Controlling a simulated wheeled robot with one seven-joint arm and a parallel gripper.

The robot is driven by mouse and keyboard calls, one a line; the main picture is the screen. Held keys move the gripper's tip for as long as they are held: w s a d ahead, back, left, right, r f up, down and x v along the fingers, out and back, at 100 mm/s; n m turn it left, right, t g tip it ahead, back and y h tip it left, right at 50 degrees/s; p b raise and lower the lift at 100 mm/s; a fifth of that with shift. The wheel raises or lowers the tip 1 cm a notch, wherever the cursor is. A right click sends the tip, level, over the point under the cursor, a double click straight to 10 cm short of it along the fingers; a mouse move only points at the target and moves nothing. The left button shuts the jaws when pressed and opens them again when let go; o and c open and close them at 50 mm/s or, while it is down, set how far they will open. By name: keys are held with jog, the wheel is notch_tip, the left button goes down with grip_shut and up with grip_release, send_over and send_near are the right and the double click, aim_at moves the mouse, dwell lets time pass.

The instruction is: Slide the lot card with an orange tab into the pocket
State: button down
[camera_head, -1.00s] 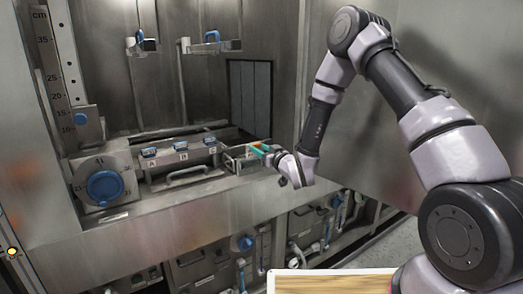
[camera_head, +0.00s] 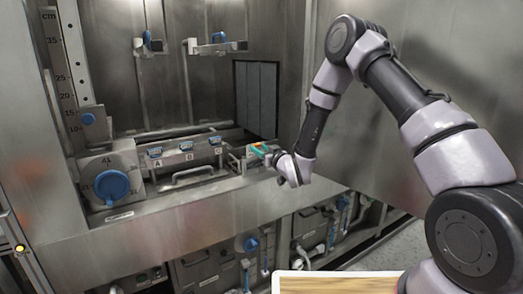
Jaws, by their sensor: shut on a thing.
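My gripper (camera_head: 272,156) is at the right end of the washer's ledge, at the end of my arm. It is shut on the lot card (camera_head: 260,150), of which a small teal patch and an orange bit show at the fingertips. The pocket seems to be the grey metal holder (camera_head: 237,161) just left of the gripper, right of the unit marked A, B and C. The card's far end is at or over this holder. I cannot tell whether it is inside. The fingers are small and partly hidden by the wrist.
Three blue-topped latches (camera_head: 186,146) stand on the unit marked A, B, C, with a bar handle (camera_head: 192,174) in front. A dial with a blue knob (camera_head: 112,186) and a cm scale (camera_head: 70,60) are at left. A wooden board (camera_head: 335,284) lies at the bottom.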

jog(key=shift+f, duration=1.55)
jog(key=shift+f, duration=0.1)
jog(key=shift+f, duration=0.3)
jog(key=shift+f, duration=0.45)
dwell(0.4)
jog(key=shift+c, duration=1.8)
grip_release()
jog(key=shift+s, duration=0.1)
